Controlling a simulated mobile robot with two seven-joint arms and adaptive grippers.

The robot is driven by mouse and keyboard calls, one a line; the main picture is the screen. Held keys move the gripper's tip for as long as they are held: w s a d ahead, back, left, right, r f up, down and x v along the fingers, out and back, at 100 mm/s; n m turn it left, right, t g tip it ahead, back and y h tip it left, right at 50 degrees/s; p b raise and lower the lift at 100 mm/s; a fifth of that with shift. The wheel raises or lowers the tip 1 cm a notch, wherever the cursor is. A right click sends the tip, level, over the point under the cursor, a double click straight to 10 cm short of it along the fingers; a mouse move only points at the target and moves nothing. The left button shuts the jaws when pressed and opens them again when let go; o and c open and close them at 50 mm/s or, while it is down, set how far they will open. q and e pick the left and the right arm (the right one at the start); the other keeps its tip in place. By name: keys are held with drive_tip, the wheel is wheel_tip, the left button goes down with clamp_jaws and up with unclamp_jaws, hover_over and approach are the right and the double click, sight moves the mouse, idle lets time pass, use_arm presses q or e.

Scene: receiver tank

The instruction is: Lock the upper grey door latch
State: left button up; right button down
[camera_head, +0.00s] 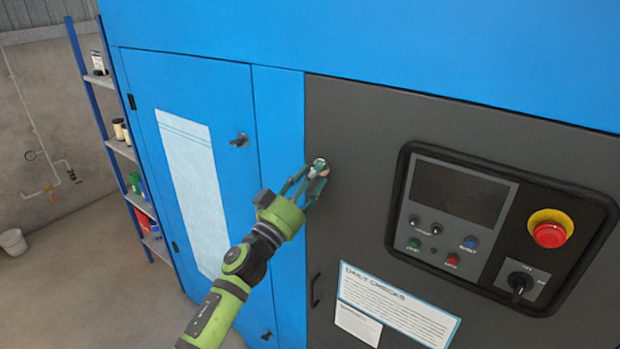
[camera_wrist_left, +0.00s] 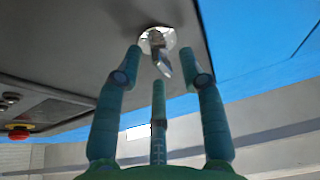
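The upper grey door latch (camera_head: 320,162) sits near the upper left edge of the dark grey door (camera_head: 350,120). My left gripper (camera_head: 313,176) is right in front of it and partly hides it. In the left wrist view the latch (camera_wrist_left: 156,40) is a round silver plate with a small key-like handle hanging from it. The three teal fingers of my left gripper (camera_wrist_left: 160,70) stand apart around the handle, with gaps visible, so it looks open. Whether a fingertip touches the handle cannot be told. My right gripper is not in view.
A control panel (camera_head: 465,190) with a red emergency button (camera_head: 549,234) is on the grey door's right. A black handle (camera_head: 315,290) is lower down. The blue door (camera_head: 215,90) at left has its own latch (camera_head: 239,140). A shelf (camera_head: 122,148) stands further left.

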use_arm(q)
clamp_jaws()
drive_tip(key=shift+r+m, duration=0.1)
drive_tip(key=shift+m, duration=0.3)
drive_tip(key=m+g+p, duration=0.1)
drive_tip(key=m+g, duration=0.2)
drive_tip(key=m, duration=0.4)
drive_tip(key=m+g+h+p, duration=0.1)
drive_tip(key=m+g, duration=0.2)
drive_tip(key=m, duration=0.4)
drive_tip(key=m+g+h+p, duration=0.1)
drive_tip(key=m+g, duration=0.1)
drive_tip(key=m, duration=0.5)
drive_tip(key=shift+w+a+r+m+g, duration=0.25)
drive_tip(key=shift+w+a+m+g, duration=0.05)
drive_tip(key=shift+a+g, duration=0.1)
drive_tip(key=shift+f+p, duration=0.1)
drive_tip(key=shift+p, duration=0.25)
